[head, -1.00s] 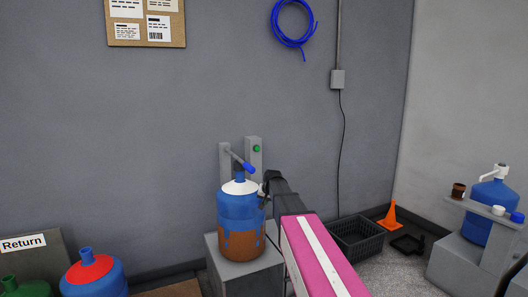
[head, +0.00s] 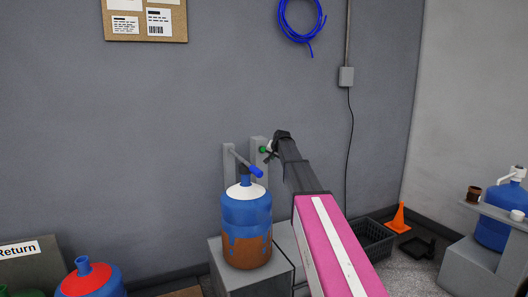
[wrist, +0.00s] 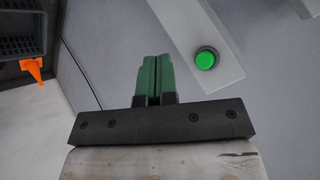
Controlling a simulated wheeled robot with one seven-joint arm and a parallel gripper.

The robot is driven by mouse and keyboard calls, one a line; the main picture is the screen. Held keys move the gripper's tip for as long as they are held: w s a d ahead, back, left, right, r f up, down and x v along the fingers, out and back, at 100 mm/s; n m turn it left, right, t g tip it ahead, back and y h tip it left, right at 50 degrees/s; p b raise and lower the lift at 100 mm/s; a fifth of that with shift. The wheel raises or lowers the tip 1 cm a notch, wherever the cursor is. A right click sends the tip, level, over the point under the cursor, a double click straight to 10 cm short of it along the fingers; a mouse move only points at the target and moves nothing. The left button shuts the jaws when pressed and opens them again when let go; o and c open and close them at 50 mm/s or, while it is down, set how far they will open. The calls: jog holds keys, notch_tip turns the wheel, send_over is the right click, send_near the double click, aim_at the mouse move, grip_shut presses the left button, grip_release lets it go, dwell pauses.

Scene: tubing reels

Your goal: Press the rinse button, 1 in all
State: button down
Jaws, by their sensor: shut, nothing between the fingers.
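The round green button (head: 263,149) is on the face of a grey post (head: 257,172) against the wall, behind the bottle. In the wrist view the green button (wrist: 206,59) sits in a dark ring on a pale grey bar. My gripper (wrist: 154,56) has green fingers that are shut together and empty. The fingertips are to the left of the button in the wrist view, apart from it in the picture. In the head view my gripper (head: 271,152) is just right of the button, partly hidden by my arm. The remaining depth to the button is hard to tell.
A dark crate (head: 374,238) and orange cone (head: 399,218) are right. A red-topped blue bottle (head: 91,282) is front left.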

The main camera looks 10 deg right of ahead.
aim_at(263, 152)
jog(key=shift+w, duration=0.1)
dwell(0.3)
jog(key=w+a, duration=0.2)
jog(key=w, duration=0.6)
jog(key=shift+a, duration=0.35)
jog(key=shift+w, duration=0.2)
dwell(1.7)
jog(key=shift+w+a, duration=0.1)
jog(key=shift+w, duration=0.15)
jog(key=shift+w+a, duration=0.15)
jog(key=shift+w, duration=0.25)
dwell(0.7)
jog(key=shift+w+a+r, duration=0.1)
jog(key=shift+w+a, duration=0.05)
jog(key=shift+w, duration=0.35)
dwell(0.6)
jog(key=shift+s, duration=0.1)
jog(key=shift+s+d, duration=0.15)
jog(key=shift+s, duration=0.35)
jog(key=shift+s+d, duration=0.15)
jog(key=shift+s, duration=0.35)
jog(key=shift+s, duration=0.1)
